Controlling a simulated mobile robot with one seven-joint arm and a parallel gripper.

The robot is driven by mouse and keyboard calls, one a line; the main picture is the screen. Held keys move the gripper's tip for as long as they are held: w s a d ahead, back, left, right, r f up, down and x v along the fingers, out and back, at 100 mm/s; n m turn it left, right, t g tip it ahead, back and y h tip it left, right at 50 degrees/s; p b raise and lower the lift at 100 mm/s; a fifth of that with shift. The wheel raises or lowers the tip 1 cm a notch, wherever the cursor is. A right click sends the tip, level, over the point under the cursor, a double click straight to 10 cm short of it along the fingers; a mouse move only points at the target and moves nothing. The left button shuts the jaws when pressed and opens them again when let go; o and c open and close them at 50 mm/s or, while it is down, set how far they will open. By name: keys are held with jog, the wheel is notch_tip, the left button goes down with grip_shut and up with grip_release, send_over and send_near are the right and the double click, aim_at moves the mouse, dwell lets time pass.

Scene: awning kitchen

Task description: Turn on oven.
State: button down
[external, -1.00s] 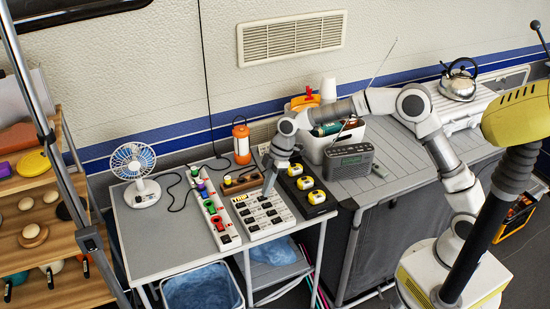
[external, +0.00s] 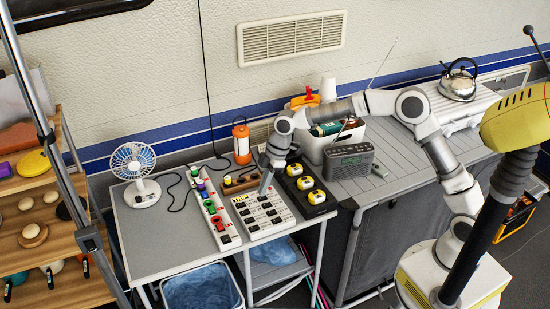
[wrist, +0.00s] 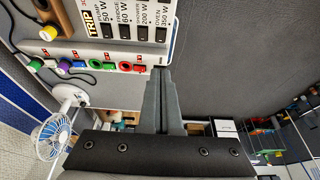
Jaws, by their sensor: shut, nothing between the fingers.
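A white switch panel (external: 262,228) with rows of black switches and a yellow TRIP label lies on the grey table. In the wrist view its column labelled OVEN (wrist: 163,30) is at the top, beside columns for other devices. I cannot tell the OVEN switch's position. My gripper (external: 264,192) points down and tilted over the panel's back part. In the wrist view the fingers (wrist: 161,72) are together and empty, with their tips below the OVEN column. Contact with the panel cannot be told.
A white strip (external: 214,212) with coloured plugs lies left of the panel, and a black strip (external: 320,208) with yellow-capped plugs right of it. A fan (external: 136,162), an orange lantern (external: 241,143) and a radio (external: 352,162) stand nearby. The table's left front is clear.

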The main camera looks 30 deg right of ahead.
aim_at(256, 227)
jog(key=x, duration=0.9)
jog(key=b+x, duration=0.1)
jog(key=x, duration=0.4)
jog(key=shift+d+f, duration=0.15)
jog(key=shift+d, duration=0.2)
jog(key=shift+a+f+b, duration=0.15)
jog(key=shift+f+b, duration=0.3)
jog(key=shift+f, duration=0.05)
jog(key=shift+r, duration=0.25)
jog(key=shift+f, duration=0.1)
jog(key=shift+s+d, duration=0.1)
jog(key=shift+d, duration=0.25)
jog(key=shift+d+f, duration=0.1)
jog(key=shift+d, duration=0.6)
